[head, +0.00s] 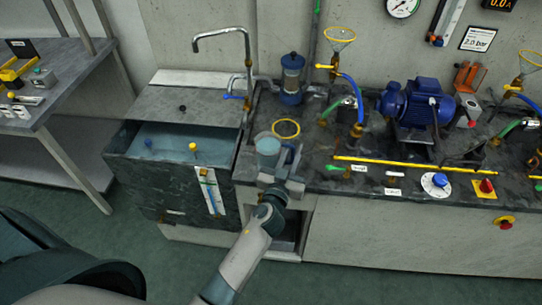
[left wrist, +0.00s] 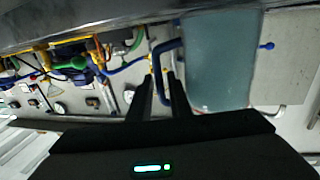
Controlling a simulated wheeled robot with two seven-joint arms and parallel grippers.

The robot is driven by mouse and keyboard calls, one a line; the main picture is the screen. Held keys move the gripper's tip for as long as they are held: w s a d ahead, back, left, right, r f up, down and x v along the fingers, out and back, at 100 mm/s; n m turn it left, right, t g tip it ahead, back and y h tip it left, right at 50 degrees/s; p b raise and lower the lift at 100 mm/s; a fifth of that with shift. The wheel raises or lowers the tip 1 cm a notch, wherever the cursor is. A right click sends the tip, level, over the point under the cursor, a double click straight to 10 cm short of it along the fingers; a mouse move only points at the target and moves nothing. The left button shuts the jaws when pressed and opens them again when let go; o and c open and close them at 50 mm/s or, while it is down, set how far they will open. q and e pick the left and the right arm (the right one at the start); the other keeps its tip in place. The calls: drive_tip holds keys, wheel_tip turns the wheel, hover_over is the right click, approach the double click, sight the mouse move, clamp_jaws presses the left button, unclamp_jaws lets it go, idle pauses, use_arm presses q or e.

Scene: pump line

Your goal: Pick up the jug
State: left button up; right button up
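The jug (head: 268,143) is a pale, translucent blue vessel near the front edge of the dark counter, left of the middle in the head view. In the left wrist view, which looks upside down, the jug (left wrist: 222,60) fills the upper right, with its blue handle (left wrist: 158,62) to the left of it. My left gripper (head: 284,183) is at the jug on its front right side. In the wrist view its two dark fingers (left wrist: 160,88) are apart, with the handle between them and some gap beside it. My right gripper is in neither view.
A sink basin (head: 170,143) with a tap (head: 222,33) lies to the left. A yellow ring (head: 285,128) is just behind the jug. A blue canister (head: 292,78), hoses and a blue pump (head: 416,100) stand further back and right. A yellow pipe (head: 400,167) runs along the counter.

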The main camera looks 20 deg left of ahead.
use_arm(q)
clamp_jaws()
drive_tip(key=shift+r, duration=0.1)
idle(1.2)
